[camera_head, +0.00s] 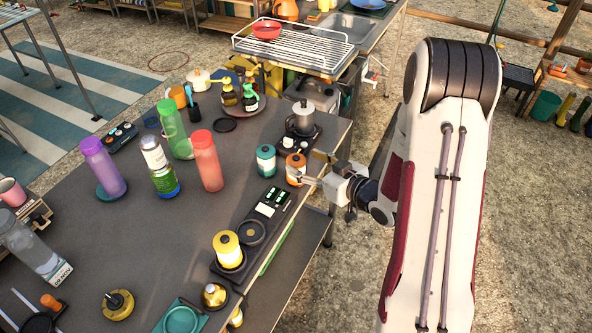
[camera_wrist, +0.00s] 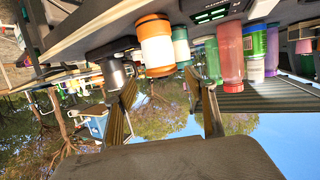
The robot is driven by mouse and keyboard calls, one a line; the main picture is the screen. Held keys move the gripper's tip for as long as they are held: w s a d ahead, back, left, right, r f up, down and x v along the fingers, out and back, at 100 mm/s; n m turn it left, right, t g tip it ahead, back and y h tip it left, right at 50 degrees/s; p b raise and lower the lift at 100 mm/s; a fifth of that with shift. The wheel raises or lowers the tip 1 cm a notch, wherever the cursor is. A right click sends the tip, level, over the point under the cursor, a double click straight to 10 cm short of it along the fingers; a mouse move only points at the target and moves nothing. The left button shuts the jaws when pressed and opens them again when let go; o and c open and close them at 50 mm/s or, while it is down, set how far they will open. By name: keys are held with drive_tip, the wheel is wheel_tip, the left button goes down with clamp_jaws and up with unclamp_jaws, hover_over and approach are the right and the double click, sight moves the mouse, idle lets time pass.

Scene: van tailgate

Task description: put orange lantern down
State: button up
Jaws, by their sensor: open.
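The orange lantern (camera_head: 295,168), with a white middle band, stands on the dark table near its right edge. My gripper (camera_head: 312,172) is just to its right, with its fingers close to it. In the wrist view, which is upside down, the lantern (camera_wrist: 156,45) appears ahead of and between the spread fingers (camera_wrist: 170,88). The gripper is open and does not hold the lantern. Whether a finger still touches it cannot be told. A teal lantern (camera_head: 266,161) stands close by on the left.
A pot (camera_head: 303,117) on a small stove stands behind the lantern. A dark panel (camera_head: 271,202) and a yellow lantern (camera_head: 228,249) are in front. A red bottle (camera_head: 206,161) and other bottles stand to the left. The table drops off just right of the lantern.

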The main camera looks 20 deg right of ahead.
sight(296, 157)
drive_tip(key=shift+w+a+f, duration=0.1)
drive_tip(key=shift+w+a, duration=0.3)
drive_tip(key=shift+w, duration=0.2)
drive_tip(key=shift+w+a+f, duration=0.1)
drive_tip(key=shift+w+a, duration=0.25)
drive_tip(key=shift+w, duration=0.2)
drive_tip(key=shift+w+a+f, duration=0.15)
drive_tip(key=shift+w+a, duration=0.05)
drive_tip(key=shift+w, duration=0.5)
drive_tip(key=shift+c, duration=0.3)
clamp_jaws()
drive_tip(key=shift+r, duration=0.2)
drive_tip(key=shift+r, duration=4.85)
